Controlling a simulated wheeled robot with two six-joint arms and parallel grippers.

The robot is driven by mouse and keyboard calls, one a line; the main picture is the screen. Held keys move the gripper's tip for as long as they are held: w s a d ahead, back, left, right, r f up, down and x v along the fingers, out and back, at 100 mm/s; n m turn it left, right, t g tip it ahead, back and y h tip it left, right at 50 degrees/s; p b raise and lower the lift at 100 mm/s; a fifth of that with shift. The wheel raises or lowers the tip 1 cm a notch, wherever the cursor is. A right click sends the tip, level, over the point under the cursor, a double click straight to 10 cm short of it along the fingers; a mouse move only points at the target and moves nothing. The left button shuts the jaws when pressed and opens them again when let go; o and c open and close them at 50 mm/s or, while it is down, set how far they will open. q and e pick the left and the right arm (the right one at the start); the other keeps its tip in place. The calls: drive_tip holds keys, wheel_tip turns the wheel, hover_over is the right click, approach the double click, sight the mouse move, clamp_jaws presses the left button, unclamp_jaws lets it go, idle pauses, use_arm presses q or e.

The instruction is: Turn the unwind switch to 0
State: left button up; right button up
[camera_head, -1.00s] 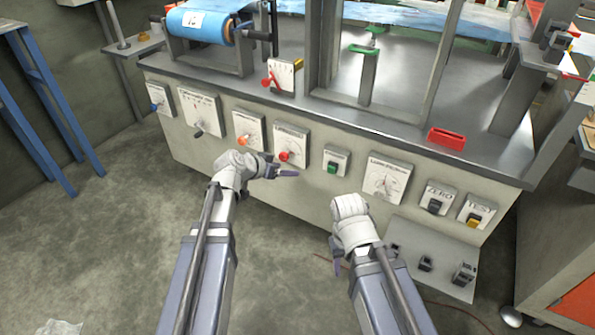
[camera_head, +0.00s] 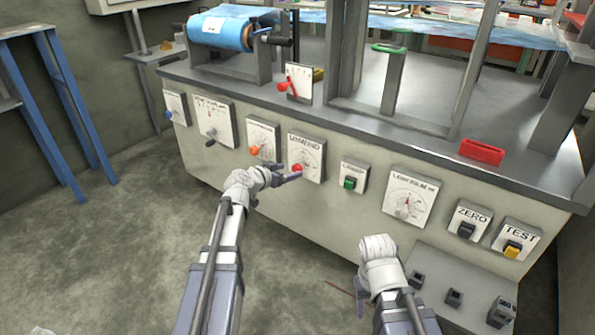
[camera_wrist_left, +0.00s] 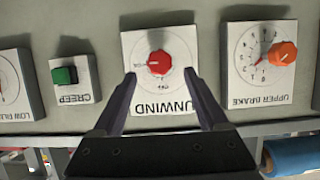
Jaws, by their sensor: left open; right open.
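The unwind switch is a red knob (camera_head: 297,169) on a white UNWIND plate (camera_head: 307,152) on the machine's front panel. In the left wrist view the plate (camera_wrist_left: 181,115) appears upside down, with the red knob (camera_wrist_left: 159,63) near its middle; the small dial marks are hard to read. My left gripper (camera_head: 293,177) is just below the knob in the head view. In the wrist view my left gripper (camera_wrist_left: 160,76) is open, its fingertips on either side of the knob, with no clear contact. My right gripper (camera_head: 361,287) is open and low, away from the panel.
Left of UNWIND is the upper brake plate with an orange knob (camera_head: 254,150). Right of it is the green CREEP button (camera_head: 349,183), then a dial plate (camera_head: 410,197), ZERO (camera_head: 468,219) and TEST (camera_head: 516,240). Open floor lies in front.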

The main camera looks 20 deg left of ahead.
sight(295, 168)
use_arm(q)
drive_tip(key=b+x, duration=0.1)
drive_tip(key=x, duration=0.5)
drive_tip(key=shift+b, duration=0.4)
clamp_jaws()
